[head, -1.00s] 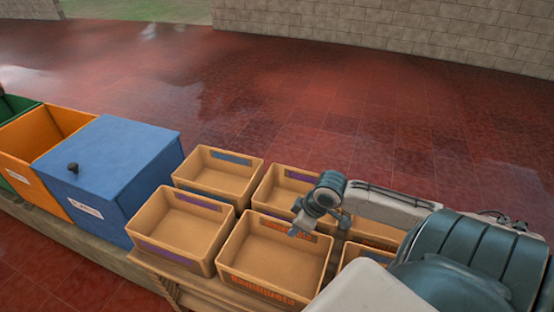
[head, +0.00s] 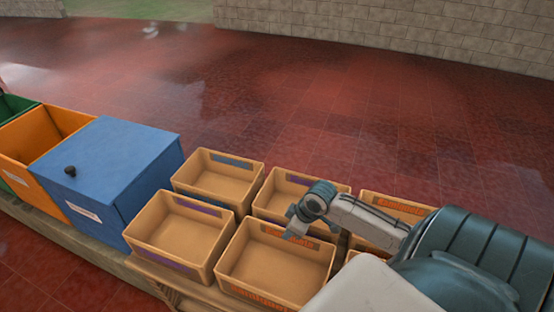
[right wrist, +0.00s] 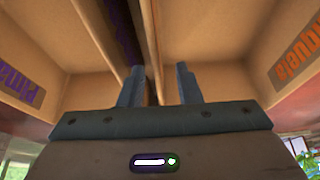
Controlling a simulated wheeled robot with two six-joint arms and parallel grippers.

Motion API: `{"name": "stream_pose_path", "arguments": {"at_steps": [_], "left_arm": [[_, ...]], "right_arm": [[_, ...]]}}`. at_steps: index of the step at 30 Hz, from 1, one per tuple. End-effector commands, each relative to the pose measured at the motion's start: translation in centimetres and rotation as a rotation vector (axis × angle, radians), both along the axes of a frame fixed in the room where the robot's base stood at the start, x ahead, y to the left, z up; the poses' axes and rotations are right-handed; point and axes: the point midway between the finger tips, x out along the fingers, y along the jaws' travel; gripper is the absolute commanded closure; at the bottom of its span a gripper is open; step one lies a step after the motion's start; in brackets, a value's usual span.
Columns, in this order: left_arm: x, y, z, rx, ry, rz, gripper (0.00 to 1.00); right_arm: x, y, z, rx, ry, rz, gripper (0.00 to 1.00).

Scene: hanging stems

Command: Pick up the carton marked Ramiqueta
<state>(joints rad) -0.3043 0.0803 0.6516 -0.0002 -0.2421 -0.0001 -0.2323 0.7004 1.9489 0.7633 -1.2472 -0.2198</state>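The carton with orange lettering (head: 231,249) stands in the front row in the head view. Its front print is small, but an orange inner label ending in "iqueta" shows at the right of the right wrist view. My right gripper (head: 297,226) is down at this carton's far wall. In the right wrist view its two fingers (right wrist: 160,88) are apart, with a carton wall (right wrist: 152,40) running between them. Whether they touch it I cannot tell. My left gripper is out of view.
A purple-labelled carton (head: 128,230) stands to the left, another (head: 257,200) just behind. A third carton (head: 177,178) stands at back left. Another orange-labelled carton (head: 366,215) is partly behind my arm. A blue box (head: 105,160) and an orange bin (head: 35,165) stand farther left.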

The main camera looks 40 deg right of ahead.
Motion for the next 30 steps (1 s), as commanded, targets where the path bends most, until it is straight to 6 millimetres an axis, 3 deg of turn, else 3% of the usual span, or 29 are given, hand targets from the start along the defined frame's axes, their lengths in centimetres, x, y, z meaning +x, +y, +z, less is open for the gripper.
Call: {"name": "stream_pose_path", "arguments": {"at_steps": [7, 17, 22, 30], "left_arm": [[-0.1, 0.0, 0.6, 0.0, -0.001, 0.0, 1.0], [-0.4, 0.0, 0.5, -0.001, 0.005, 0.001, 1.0], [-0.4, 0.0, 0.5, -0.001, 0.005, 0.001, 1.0], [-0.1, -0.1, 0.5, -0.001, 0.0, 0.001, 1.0]], "right_arm": [[1.0, 0.1, -3.3, 0.003, -0.001, -0.003, 0.69], [1.2, 0.1, -4.0, -0.001, 0.0, 0.0, 0.69], [1.2, 0.1, -4.0, -0.001, 0.0, 0.0, 1.0], [1.2, 0.1, -4.0, 0.0, 0.0, 0.0, 1.0]]}}
